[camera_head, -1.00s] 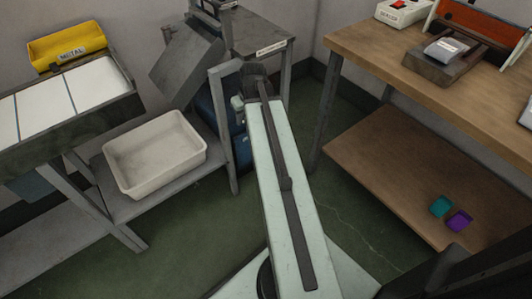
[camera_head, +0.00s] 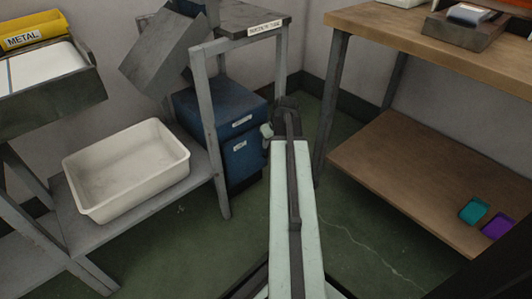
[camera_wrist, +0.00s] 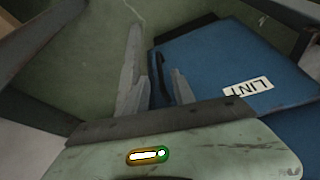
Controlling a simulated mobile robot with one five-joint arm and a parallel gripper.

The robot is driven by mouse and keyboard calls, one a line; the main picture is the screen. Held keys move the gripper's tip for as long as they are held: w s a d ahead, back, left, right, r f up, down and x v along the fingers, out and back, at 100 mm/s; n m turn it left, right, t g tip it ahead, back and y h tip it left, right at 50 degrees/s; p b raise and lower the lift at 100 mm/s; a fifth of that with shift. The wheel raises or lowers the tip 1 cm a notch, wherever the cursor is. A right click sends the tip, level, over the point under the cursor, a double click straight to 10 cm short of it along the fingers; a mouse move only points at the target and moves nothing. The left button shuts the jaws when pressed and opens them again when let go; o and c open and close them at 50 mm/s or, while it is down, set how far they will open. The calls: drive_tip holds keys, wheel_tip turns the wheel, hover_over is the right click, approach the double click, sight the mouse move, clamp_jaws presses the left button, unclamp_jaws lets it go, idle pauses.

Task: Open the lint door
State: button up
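The lint door is part of a blue cabinet (camera_head: 225,112) under the grey stand in the head view. Its front carries two small white labels, too small to read there. In the wrist view the blue door (camera_wrist: 215,60) carries a tilted LINT label (camera_wrist: 248,87). A dark, narrow handle (camera_wrist: 161,76) shows at the door's left edge. My gripper (camera_wrist: 155,62) is open, with one finger on each side of the handle in the picture; I cannot tell whether they touch it. In the head view my gripper (camera_head: 286,108) is just right of the cabinet front, mostly hidden by my wrist.
A white bin (camera_head: 125,168) sits on the low grey shelf at left. A grey stand leg (camera_head: 212,150) rises in front of the cabinet. A wooden bench (camera_head: 440,45) with a lower shelf (camera_head: 400,165) stands at right. Green floor lies open between them.

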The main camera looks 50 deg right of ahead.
sight(267, 157)
drive_tip(key=b+x, duration=0.4)
drive_tip(key=x, duration=0.2)
drive_tip(key=shift+f, duration=0.1)
clamp_jaws()
idle(1.1)
